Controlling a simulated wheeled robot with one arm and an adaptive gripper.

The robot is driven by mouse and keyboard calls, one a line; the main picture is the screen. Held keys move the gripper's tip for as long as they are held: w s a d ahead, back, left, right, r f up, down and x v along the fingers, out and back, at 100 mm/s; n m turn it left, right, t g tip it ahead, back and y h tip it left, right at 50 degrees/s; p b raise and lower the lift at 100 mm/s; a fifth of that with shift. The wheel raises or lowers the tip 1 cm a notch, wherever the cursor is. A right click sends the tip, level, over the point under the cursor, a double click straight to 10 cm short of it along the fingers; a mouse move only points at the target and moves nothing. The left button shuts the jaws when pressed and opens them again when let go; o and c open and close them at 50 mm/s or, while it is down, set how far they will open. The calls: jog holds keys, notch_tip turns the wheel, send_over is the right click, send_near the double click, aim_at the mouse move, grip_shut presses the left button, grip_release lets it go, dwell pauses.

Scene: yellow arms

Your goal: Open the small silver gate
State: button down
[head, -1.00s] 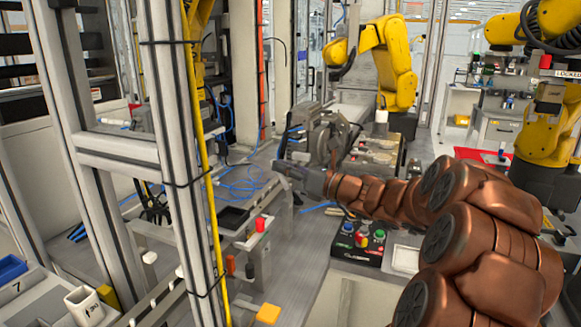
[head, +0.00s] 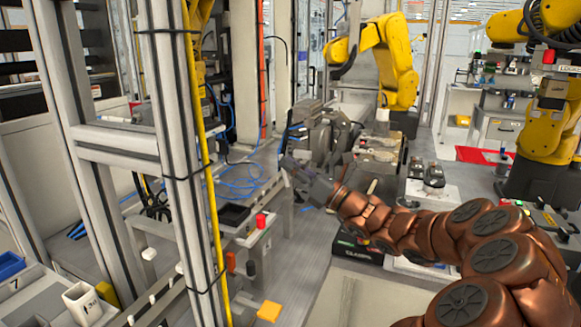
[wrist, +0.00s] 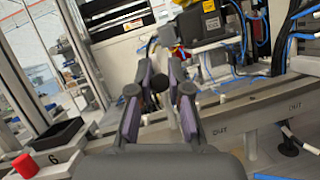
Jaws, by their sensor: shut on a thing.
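My gripper (head: 290,165) is at the end of the copper-brown arm, in the middle of the head view, over the end of the rail bench. In the wrist view my gripper (wrist: 160,75) has its dark fingers on either side of a small dark round piece. A narrow upright silver piece (head: 289,208), which looks like the small gate, stands just below the fingertips in the head view. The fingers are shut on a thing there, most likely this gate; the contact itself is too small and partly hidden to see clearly.
Silver rails marked OUT (wrist: 275,107) run behind the fingers. A black tray (head: 234,215) and a red cap (head: 261,220) are to the left. A tall frame post (head: 180,150) with a yellow cable stands farther left. My arm partly covers the button box (head: 355,247).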

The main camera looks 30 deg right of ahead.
jog(key=shift+d, duration=0.1)
jog(key=c, duration=1.1)
grip_release()
jog(key=v, duration=1.2)
